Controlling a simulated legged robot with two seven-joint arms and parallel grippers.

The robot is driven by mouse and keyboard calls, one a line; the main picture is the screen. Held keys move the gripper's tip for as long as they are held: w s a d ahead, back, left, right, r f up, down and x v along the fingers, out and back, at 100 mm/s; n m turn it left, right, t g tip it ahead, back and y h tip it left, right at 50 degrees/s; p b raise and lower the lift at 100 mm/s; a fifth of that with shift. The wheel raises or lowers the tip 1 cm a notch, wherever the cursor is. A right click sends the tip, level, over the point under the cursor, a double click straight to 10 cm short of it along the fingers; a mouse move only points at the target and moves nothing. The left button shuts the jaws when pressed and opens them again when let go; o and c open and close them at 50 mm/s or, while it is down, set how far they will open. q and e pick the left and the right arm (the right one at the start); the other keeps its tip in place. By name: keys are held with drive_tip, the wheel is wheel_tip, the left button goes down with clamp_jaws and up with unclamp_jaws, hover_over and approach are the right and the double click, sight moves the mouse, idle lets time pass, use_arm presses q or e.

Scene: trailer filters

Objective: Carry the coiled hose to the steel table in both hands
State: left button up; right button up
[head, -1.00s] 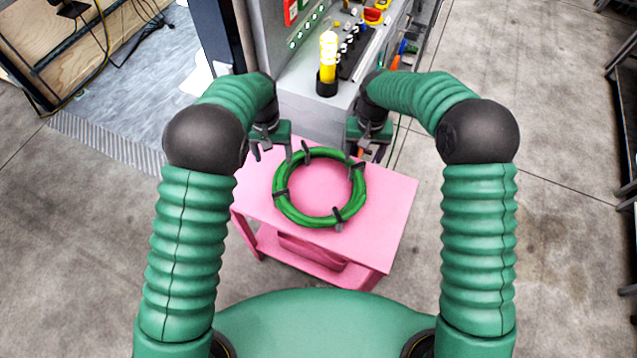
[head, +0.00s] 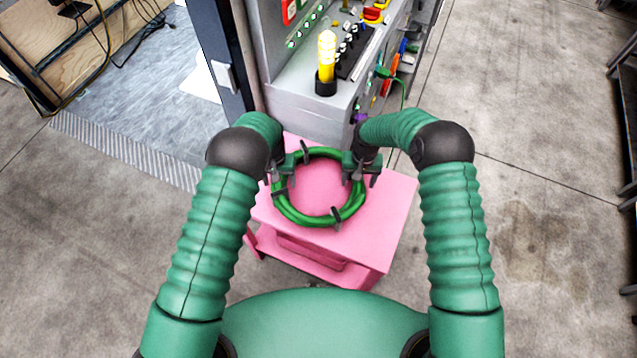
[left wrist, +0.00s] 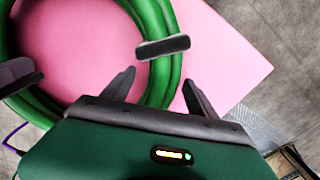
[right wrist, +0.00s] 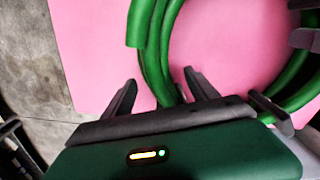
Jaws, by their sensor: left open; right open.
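The coiled green hose (head: 308,222), bound with several dark ties, lies on a pink table (head: 392,205). My left gripper (head: 279,184) is at the hose's left side. In the left wrist view its open fingers (left wrist: 157,88) stand on either side of the hose (left wrist: 163,85), not closed on it. My right gripper (head: 361,177) is at the hose's right side. In the right wrist view its open fingers (right wrist: 160,83) straddle the hose (right wrist: 153,65). I cannot make out a separate steel table with certainty.
A grey metal cabinet or bench (head: 292,100) stands right behind the pink table, with a yellow lamp (head: 326,55) and several controls on it. Dark shelving (head: 625,90) is at the far right. Concrete floor is clear on both sides.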

use_arm(q)
drive_tip(key=shift+d+f, duration=0.2)
drive_tip(key=shift+f, duration=0.9)
use_arm(e)
drive_tip(key=shift+d+f, duration=0.15)
drive_tip(key=shift+f, duration=0.95)
use_arm(q)
drive_tip(key=shift+a, duration=0.1)
drive_tip(key=shift+c, duration=0.2)
use_arm(e)
drive_tip(key=shift+c, duration=0.2)
use_arm(q)
drive_tip(key=shift+a, duration=0.1)
drive_tip(key=shift+c, duration=1.1)
use_arm(e)
drive_tip(key=shift+a, duration=0.2)
drive_tip(key=shift+c, duration=1.1)
use_arm(q)
clamp_jaws()
use_arm(e)
drive_tip(key=shift+d, duration=0.1)
clamp_jaws()
use_arm(q)
drive_tip(key=shift+r, duration=0.1)
